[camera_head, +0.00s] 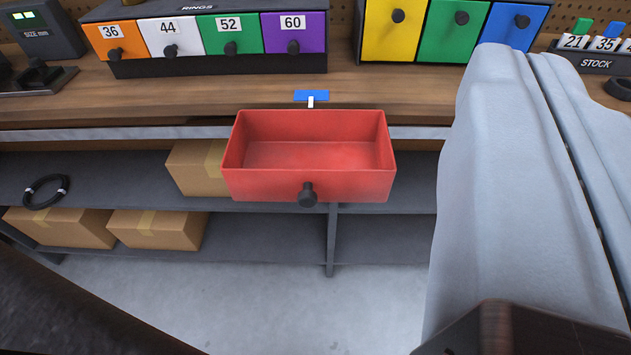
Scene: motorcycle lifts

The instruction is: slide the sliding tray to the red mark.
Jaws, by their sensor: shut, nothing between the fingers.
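The sliding tray (310,185) is a red open box with a dark round knob (308,195) on its front. It sits at the bench's front edge, in the middle of the view, and looks empty. A small white pointer (311,102) behind it lies at a blue mark (311,95) on the bench top. I see no red mark in this view. My gripper (529,58), large and pale grey, fills the right side. It is shut and empty, to the right of the tray in the picture and apart from it.
Behind are colored drawers numbered 36 to 60 (216,35) and yellow, green and blue drawers (454,30). A stock rack (597,50) stands at the right. Cardboard boxes (155,230) sit on the shelves below. The bench top beside the tray is clear.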

